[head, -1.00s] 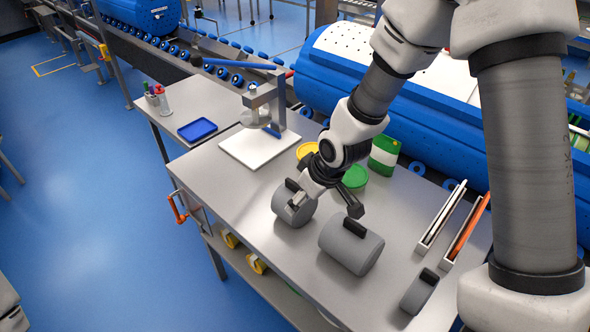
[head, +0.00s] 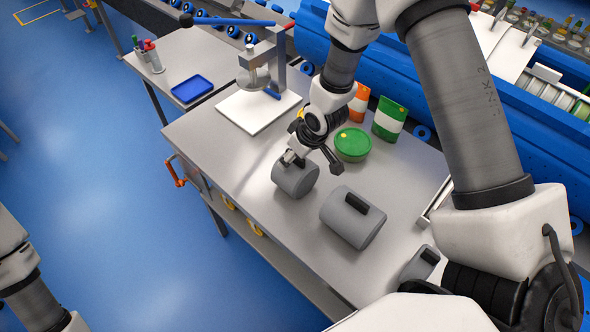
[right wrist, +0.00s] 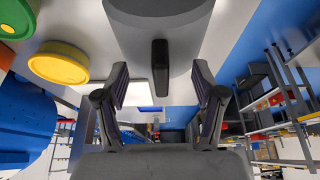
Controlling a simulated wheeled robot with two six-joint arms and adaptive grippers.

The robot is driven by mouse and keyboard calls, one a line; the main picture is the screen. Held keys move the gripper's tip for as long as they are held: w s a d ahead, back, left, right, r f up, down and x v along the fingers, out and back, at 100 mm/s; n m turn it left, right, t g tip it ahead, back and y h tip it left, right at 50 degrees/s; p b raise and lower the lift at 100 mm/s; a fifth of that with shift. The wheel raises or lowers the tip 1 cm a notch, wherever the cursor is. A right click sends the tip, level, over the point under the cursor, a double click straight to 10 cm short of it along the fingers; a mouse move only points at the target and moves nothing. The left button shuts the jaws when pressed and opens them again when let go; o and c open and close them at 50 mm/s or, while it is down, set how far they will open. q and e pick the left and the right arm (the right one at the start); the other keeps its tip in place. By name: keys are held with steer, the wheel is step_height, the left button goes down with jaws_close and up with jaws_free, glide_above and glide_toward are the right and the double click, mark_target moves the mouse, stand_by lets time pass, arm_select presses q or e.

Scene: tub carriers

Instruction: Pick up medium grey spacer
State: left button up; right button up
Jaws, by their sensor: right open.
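The medium grey spacer (head: 294,181) is a grey cylinder with a black handle, lying on the steel table. In the right wrist view its grey body (right wrist: 160,14) is at the top and its black handle (right wrist: 160,68) hangs in the middle. My right gripper (head: 312,161) is at its upper side in the head view. In the right wrist view my right gripper (right wrist: 159,88) is open, with one finger on each side of the handle and gaps between. In the head view the gripper partly hides the handle. My left gripper is out of view.
A larger grey spacer (head: 350,221) lies just to the right, and a thin one (head: 418,264) farther right, partly hidden by my arm. A green-lidded tub (head: 353,145) and a green-and-white container (head: 389,120) stand behind. A press (head: 262,75) stands at back left.

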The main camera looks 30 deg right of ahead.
steer(key=shift+s+a+r, duration=0.1)
steer(key=shift+s, duration=0.05)
steer(key=shift+c, duration=0.9)
steer(key=shift+s, duration=0.1)
jaws_close()
steer(key=shift+s, duration=0.1)
